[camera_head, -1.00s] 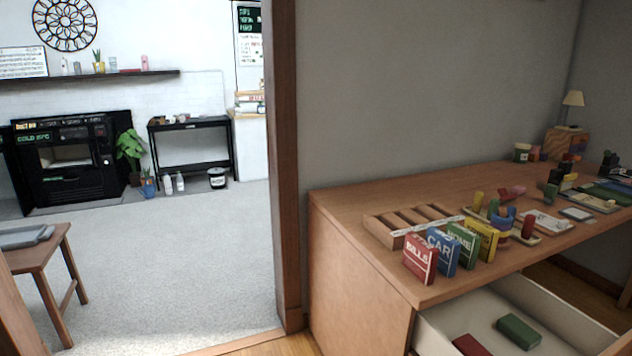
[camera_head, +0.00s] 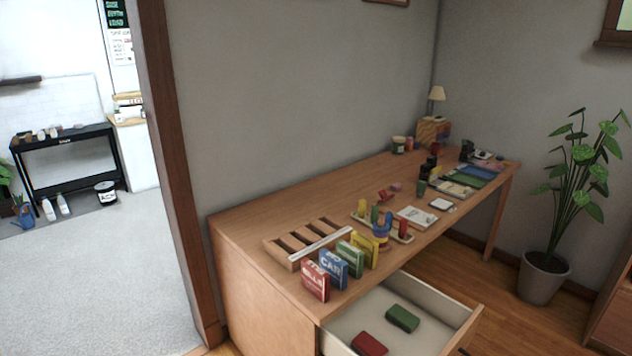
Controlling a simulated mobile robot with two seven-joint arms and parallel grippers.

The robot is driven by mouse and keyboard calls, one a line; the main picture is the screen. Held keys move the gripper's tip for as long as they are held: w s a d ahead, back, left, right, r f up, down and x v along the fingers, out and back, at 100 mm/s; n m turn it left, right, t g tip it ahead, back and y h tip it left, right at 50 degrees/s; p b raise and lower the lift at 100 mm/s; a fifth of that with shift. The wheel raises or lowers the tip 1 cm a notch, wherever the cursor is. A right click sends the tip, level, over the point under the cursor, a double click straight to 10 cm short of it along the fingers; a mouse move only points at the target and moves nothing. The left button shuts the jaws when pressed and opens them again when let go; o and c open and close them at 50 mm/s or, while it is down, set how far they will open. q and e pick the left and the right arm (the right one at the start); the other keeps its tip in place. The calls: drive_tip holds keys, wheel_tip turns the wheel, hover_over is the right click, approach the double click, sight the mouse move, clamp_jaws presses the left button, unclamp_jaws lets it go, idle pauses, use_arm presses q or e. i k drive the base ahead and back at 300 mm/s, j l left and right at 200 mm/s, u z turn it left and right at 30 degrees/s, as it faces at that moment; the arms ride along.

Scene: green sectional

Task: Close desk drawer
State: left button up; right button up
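The wooden desk (camera_head: 240,218) stands against the grey wall, with its near end toward me. Its drawer (camera_head: 466,330) is pulled out at the front right, below the desktop. The drawer has pale inside walls and a wooden front. A red block (camera_head: 369,344) and a green block (camera_head: 402,318) lie inside it. The bottom edge of the picture cuts off the drawer's near part. Neither of my grippers shows in the head view.
A potted plant (camera_head: 544,276) stands at right. A door frame (camera_head: 172,170) borders the desk's left. Wooden floor is clear between desk and plant.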

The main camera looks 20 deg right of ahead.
sight(446, 327)
drive_tip(key=z, duration=1.6)
drive_tip(key=k+l+u, duration=0.15)
drive_tip(key=k+u, duration=0.3)
